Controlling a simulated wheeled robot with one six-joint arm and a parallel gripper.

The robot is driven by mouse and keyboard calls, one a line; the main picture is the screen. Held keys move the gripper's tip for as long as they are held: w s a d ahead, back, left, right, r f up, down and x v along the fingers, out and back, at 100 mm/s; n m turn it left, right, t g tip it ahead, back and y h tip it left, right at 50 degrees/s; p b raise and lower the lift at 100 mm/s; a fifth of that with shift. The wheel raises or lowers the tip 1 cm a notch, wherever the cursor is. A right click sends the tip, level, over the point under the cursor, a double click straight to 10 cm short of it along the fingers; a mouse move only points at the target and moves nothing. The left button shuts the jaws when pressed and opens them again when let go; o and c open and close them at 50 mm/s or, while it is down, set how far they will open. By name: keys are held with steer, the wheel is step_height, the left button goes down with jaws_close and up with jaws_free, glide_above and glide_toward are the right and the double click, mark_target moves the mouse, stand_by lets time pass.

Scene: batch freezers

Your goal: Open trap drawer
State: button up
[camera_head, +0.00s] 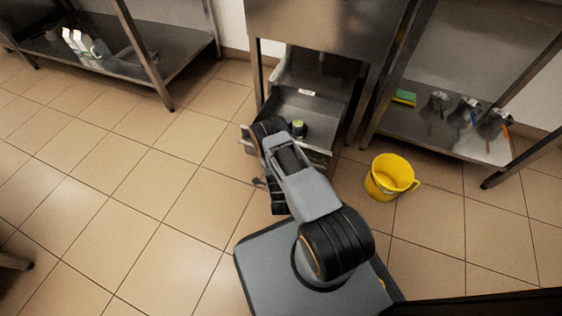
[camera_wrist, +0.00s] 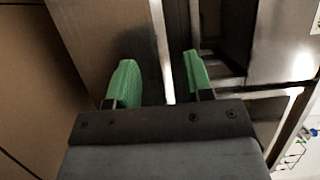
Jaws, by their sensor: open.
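The trap drawer (camera_head: 318,106) is a grey metal tray low in the steel machine. It stands pulled out at least partly, with its inside showing from above. My arm covers its front left part in the head view. My gripper (camera_wrist: 160,62) has two green fingers, spread apart with nothing clamped between them. A bright metal edge (camera_wrist: 162,40) runs between the fingers in the wrist view; I cannot tell whether they touch it. The gripper is mostly hidden behind my arm in the head view.
A yellow bucket (camera_head: 390,177) stands on the floor right of the drawer. Steel shelves hold bottles (camera_head: 80,42) at left and a green sponge (camera_head: 404,97) with utensils (camera_head: 466,112) at right. The tiled floor (camera_head: 130,190) at left is clear.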

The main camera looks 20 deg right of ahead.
steer(key=shift+v, duration=1)
steer(key=shift+r, duration=0.1)
steer(key=w+a+r+n+g+y+p, duration=0.15)
steer(key=w+r+p, duration=0.35)
steer(key=r, duration=0.5)
steer(key=w+r+n+g+y+p, duration=0.1)
steer(key=w+r+n+p, duration=0.1)
steer(key=w+r+p, duration=0.5)
steer(key=s+a+r+n+g+y+p, duration=0.1)
steer(key=a+r+n+g+y+p, duration=0.2)
steer(key=r, duration=1)
steer(key=s+a+r+n+y+p, duration=0.1)
steer(key=r+n+p, duration=0.35)
steer(key=r, duration=0.95)
steer(key=s+r+n+g+p, duration=0.3)
steer(key=s+r+n+p, duration=0.3)
steer(key=s+r+p, duration=0.3)
steer(key=s+a+r+n+g+y+p, duration=0.1)
steer(key=s+r+n+g+p, duration=0.3)
steer(key=s+r+p, duration=0.5)
steer(key=s+r+n, duration=0.1)
steer(key=s+r, duration=0.3)
steer(key=r, duration=0.3)
steer(key=s+r+n, duration=0.1)
steer(key=s+r, duration=0.3)
steer(key=r, duration=0.4)
